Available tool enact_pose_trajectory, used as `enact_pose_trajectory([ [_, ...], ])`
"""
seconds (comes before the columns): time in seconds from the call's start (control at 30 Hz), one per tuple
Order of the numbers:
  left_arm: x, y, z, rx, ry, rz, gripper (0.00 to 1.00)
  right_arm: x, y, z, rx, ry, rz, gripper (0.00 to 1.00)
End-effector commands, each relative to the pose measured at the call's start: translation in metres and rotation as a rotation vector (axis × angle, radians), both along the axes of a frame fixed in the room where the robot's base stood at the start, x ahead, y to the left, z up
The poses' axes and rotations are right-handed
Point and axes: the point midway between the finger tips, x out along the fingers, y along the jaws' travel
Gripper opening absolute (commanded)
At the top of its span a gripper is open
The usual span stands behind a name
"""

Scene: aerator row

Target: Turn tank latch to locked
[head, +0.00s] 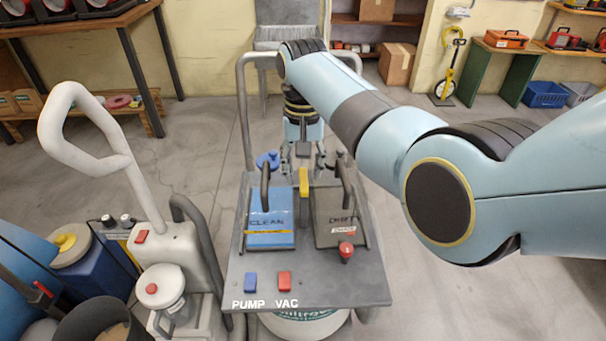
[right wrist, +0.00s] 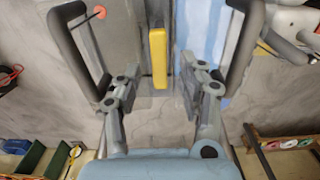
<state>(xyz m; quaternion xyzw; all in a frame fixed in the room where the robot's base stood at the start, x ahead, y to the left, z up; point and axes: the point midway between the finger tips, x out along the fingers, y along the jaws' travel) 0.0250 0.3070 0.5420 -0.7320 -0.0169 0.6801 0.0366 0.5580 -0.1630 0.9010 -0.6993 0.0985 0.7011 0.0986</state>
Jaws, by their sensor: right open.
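The tank latch is a yellow upright bar (head: 304,182) between the blue CLEAN tank (head: 268,227) and the grey DIRTY tank (head: 335,228) on the grey cart. It also shows in the right wrist view (right wrist: 158,58), lengthwise along the gap between the tanks. My right gripper (head: 304,158) is open and empty, just behind the latch in the head view. In the right wrist view its fingers (right wrist: 160,82) are spread to either side of the latch's near end, with visible gaps. I see no contact. My left gripper is not in view.
Black loop handles (head: 265,187) rise from both tanks close to the latch. Blue PUMP (head: 250,282) and red VAC (head: 284,279) switches are at the cart's front. A grey handled machine (head: 165,250) stands left of the cart.

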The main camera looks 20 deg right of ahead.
Motion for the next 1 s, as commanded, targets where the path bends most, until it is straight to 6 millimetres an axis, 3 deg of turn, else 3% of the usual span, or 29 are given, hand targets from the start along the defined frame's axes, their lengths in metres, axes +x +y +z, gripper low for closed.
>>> enact_pose_trajectory([
  [0.2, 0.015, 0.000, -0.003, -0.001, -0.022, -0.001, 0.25, 0.000, 0.000, -0.020, 0.000, 0.000, 0.000, 0.40],
  [0.47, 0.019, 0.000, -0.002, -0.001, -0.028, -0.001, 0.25, 0.000, 0.000, -0.021, -0.001, -0.002, 0.000, 0.40],
  [0.8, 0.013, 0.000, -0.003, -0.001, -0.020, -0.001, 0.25, 0.000, 0.000, -0.021, 0.000, -0.001, -0.001, 0.00],
  [1.0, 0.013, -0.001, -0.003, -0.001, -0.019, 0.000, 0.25, 0.000, 0.000, -0.021, 0.000, -0.001, -0.002, 0.00],
])
